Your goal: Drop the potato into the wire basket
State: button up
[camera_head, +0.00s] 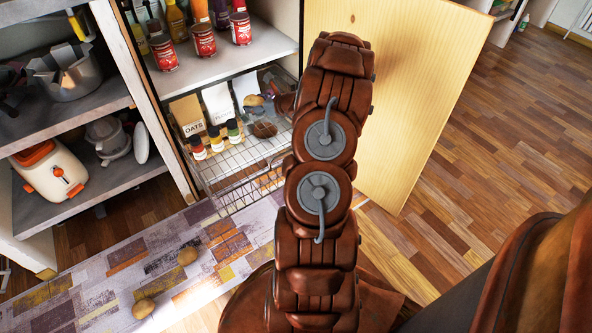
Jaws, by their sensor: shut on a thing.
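A tan potato (254,100) is held at the end of my gripper (262,94), over the back part of the wire basket. The gripper is small in view, and my arm hides part of it. The wire basket (232,196) is a pulled-out drawer low in the open cabinet. Its right side is hidden behind my arm. A dark brown round thing (263,129) shows below the potato; I cannot tell what it is.
Bags and small bottles (216,138) stand at the basket's left and back. Red cans (204,40) stand on the shelf above. An open wooden door (420,90) is to the right.

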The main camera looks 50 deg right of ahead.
jog(key=o, duration=1.3)
jog(key=shift+s, duration=0.1)
jog(key=v, duration=1.2)
